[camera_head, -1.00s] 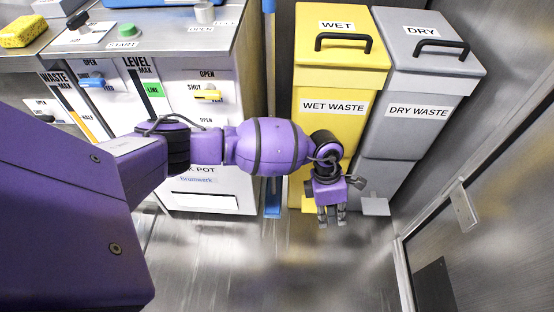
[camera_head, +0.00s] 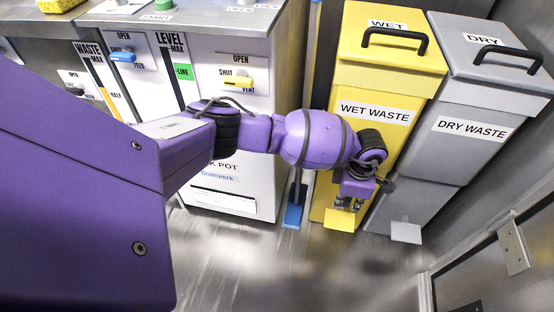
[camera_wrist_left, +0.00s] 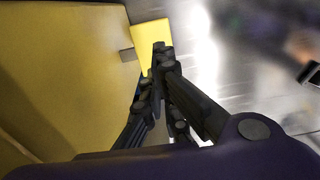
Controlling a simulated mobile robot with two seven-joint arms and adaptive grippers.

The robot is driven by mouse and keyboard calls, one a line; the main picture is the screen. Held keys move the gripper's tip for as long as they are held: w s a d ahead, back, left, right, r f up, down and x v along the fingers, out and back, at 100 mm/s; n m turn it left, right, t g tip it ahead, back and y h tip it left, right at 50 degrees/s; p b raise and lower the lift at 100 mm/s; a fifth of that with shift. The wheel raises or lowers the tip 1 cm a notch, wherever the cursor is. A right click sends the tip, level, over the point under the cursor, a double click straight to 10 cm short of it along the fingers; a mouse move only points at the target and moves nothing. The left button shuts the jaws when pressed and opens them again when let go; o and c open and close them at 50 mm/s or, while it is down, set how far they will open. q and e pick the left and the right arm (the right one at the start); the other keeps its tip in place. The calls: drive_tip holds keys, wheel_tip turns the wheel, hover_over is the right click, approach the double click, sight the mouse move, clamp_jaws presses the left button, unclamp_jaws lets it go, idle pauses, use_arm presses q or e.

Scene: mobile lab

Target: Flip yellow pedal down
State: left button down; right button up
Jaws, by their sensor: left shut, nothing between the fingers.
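The yellow pedal (camera_head: 340,220) sticks out low at the foot of the yellow wet waste bin (camera_head: 388,78), near the floor. It also shows in the left wrist view (camera_wrist_left: 149,38) as a flat yellow plate on a short grey stem. My left gripper (camera_head: 346,204) points down just above the pedal in the head view. In the wrist view the left gripper (camera_wrist_left: 156,62) is shut and empty, its fingertips overlapping the pedal's near edge. I cannot tell whether they touch it. The bin's lid is closed. My right gripper is not in view.
A grey dry waste bin (camera_head: 485,90) with a light grey pedal (camera_head: 406,232) stands to the right. A blue pedal-like piece (camera_head: 294,208) is at the left, beside the white cabinet (camera_head: 225,190). The metal floor (camera_head: 300,270) in front is clear.

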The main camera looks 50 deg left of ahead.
sight(339, 222)
use_arm(q)
wheel_tip(339, 222, down, 8)
drive_tip(key=b, duration=0.3)
drive_tip(key=shift+f+b, duration=0.2)
drive_tip(key=shift+b, duration=0.1)
drive_tip(key=shift+f, duration=0.45)
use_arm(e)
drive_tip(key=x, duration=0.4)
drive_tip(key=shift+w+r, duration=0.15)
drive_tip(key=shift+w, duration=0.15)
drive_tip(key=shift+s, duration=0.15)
